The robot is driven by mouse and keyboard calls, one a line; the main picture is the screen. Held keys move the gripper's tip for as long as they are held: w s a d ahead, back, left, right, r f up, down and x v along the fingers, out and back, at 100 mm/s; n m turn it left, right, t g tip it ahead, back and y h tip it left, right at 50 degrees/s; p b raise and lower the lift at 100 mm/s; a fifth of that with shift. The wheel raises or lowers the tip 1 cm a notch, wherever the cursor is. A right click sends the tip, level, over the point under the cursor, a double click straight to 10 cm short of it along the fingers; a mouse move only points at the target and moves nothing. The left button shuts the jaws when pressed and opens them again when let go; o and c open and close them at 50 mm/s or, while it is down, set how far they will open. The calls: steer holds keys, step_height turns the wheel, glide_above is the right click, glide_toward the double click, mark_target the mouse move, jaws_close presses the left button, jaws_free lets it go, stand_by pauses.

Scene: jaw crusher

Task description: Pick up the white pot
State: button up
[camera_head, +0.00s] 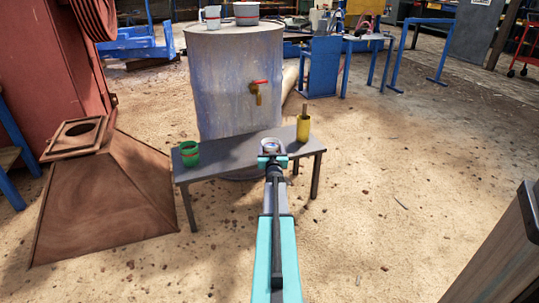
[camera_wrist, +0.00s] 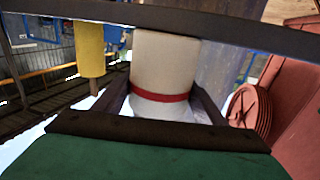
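The white pot (camera_head: 270,146) stands on a small grey table, at its front edge. In the wrist view the white pot (camera_wrist: 164,62) is large and central, with a red band around it. My gripper (camera_head: 272,160) is right at the pot, at the end of my teal arm. In the wrist view the dark fingers of my gripper (camera_wrist: 163,88) lie on either side of the pot and look spread. Whether either finger touches the pot is hard to tell. Part of the pot is hidden behind a dark bar in the wrist view.
The grey table (camera_head: 228,162) also holds a green cup (camera_head: 189,153) at left and a yellow container (camera_head: 303,128) at right. A large metal drum (camera_head: 225,90) with a red-handled tap (camera_head: 257,90) stands behind. A rusty hopper (camera_head: 105,200) is at left.

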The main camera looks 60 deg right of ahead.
steer(key=c, duration=0.6)
steer(key=shift+c, duration=0.2)
steer(key=shift+r, duration=0.1)
steer(key=shift+r+p, duration=0.45)
steer(key=shift+r, duration=0.2)
step_height(320, 180, up, 3)
steer(key=shift+s+a+f+p, duration=0.1)
steer(key=shift+f+p, duration=0.05)
steer(key=shift+p, duration=0.65)
steer(key=s+a+p, duration=0.2)
steer(key=s+a, duration=0.2)
steer(key=s, duration=0.3)
steer(key=s+a+p, duration=0.2)
steer(key=s+a, duration=0.1)
steer(key=s, duration=0.3)
steer(key=shift+s+a+r+p, duration=0.35)
steer(key=shift+r+p, duration=0.05)
steer(key=shift+r, duration=0.05)
